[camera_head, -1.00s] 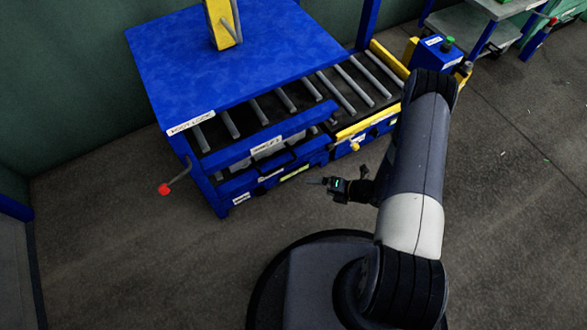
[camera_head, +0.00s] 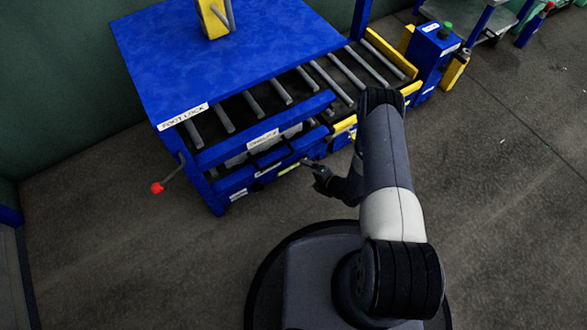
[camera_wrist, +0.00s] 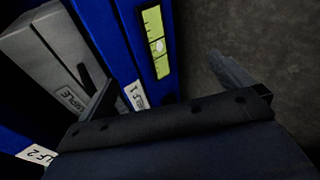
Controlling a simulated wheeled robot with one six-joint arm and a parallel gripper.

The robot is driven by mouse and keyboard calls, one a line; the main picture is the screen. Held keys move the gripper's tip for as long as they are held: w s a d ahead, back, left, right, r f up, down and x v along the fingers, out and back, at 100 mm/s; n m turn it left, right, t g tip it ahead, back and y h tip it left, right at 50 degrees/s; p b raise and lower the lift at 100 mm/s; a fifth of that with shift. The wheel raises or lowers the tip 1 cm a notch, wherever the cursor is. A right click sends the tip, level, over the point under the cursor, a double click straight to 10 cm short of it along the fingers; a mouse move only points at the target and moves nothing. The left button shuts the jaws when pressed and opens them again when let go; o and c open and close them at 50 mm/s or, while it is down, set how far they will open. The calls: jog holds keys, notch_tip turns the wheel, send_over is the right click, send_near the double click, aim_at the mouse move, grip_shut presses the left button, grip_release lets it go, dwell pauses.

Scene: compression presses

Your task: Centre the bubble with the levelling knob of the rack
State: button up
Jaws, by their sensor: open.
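The blue rack (camera_head: 222,190) has a yellow-green level vial (camera_head: 288,169) on its lower front rail. In the wrist view the vial (camera_wrist: 151,22) lies lengthwise between my fingertips in the picture, with a pale bubble (camera_wrist: 158,46) near its middle. Its exact offset from the marks is too small to tell. My gripper (camera_head: 312,165) is open and empty, close in front of the rack by the vial's right end. In the wrist view both fingers of my gripper (camera_wrist: 147,60) are spread apart. I cannot make out the levelling knob.
A grey box (camera_wrist: 45,45) sits on a shelf behind the front rail. A red-tipped lever (camera_head: 157,188) sticks out at the rack's left. Rollers and a blue tabletop (camera_head: 220,60) lie above. The floor in front is clear.

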jog(key=shift+w+a+f, duration=0.35)
jog(key=shift+a, duration=0.05)
dwell(0.4)
jog(key=p+v, duration=0.3)
jog(key=v, duration=0.7)
jog(key=shift+p, duration=0.3)
jog(key=shift+f, duration=0.1)
jog(key=b+x, duration=0.4)
jog(key=x, duration=0.5)
jog(key=p+v, duration=0.3)
jog(key=v, duration=0.4)
